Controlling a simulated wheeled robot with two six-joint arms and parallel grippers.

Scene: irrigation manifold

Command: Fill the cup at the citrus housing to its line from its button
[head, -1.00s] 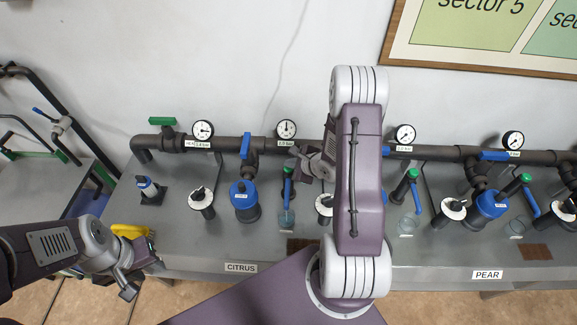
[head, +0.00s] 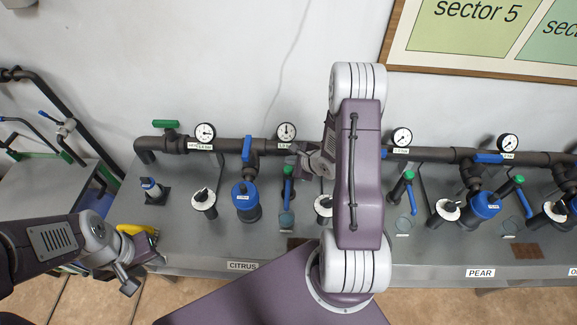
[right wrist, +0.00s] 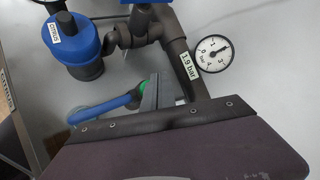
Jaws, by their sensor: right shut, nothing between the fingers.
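The citrus housing (head: 245,203) has a blue cap and stands behind the CITRUS plate (head: 243,266). It also shows in the right wrist view (right wrist: 78,45). Its green button (head: 288,170) sits above a blue spout or lever; the green part (right wrist: 144,87) is partly covered in the right wrist view. A clear cup (head: 286,221) stands below it; its level and line are too small to read. My right gripper (head: 298,163) is shut and empty, close beside the green button; contact is unclear. My left gripper (head: 143,265) hangs near the bench's left front corner; its jaws are unclear.
A gauge (right wrist: 213,53) labelled 1.9 bar sits on the pipe by the citrus housing. A black-and-white dial (head: 204,200) stands left of the housing. A yellow object (head: 136,230) lies behind my left gripper. My right arm hides part of the bench's middle.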

